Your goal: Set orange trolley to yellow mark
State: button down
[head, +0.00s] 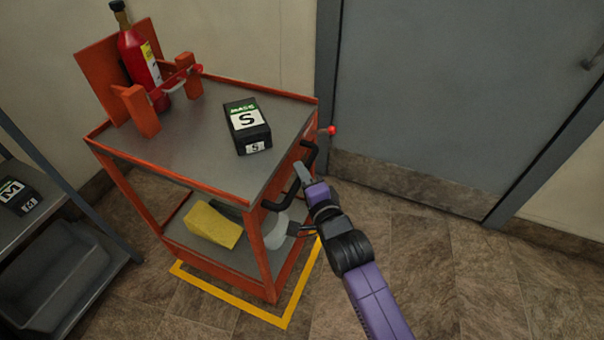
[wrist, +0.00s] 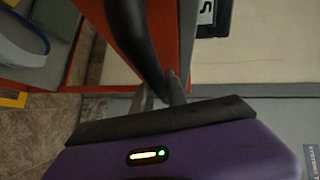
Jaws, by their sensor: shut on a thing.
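The orange trolley (head: 180,165) stands upright at the centre-left of the head view, with a grey top and a lower shelf. The yellow mark (head: 235,304) is a taped outline on the floor; its front and part of its sides show around the trolley's base, and the rest is hidden under it. My gripper (head: 301,172) is at the trolley's right side, shut on the black handle (head: 282,203). In the wrist view the handle (wrist: 132,35) runs down to the fingers (wrist: 160,92). The orange frame (wrist: 187,40) is right beside it.
On the trolley top are a red bottle (head: 140,62) in an orange holder and a black mask box (head: 247,126). A yellow sponge-like block (head: 212,226) lies on the lower shelf. A grey shelf rack (head: 75,225) stands left; a grey door (head: 455,90) is behind right. Floor at right is clear.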

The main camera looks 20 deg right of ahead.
jog(key=shift+s+d+f, duration=0.1)
jog(key=shift+s+d, duration=0.05)
jog(key=shift+s, duration=0.05)
jog(key=c, duration=1.3)
grip_release()
jog(key=shift+s, duration=0.1)
jog(key=s, duration=0.5)
jog(key=s+r, duration=0.1)
jog(key=s, duration=0.1)
jog(key=shift+s+r+p, duration=0.1)
jog(key=shift+s+p, duration=0.15)
jog(key=shift+p, duration=0.1)
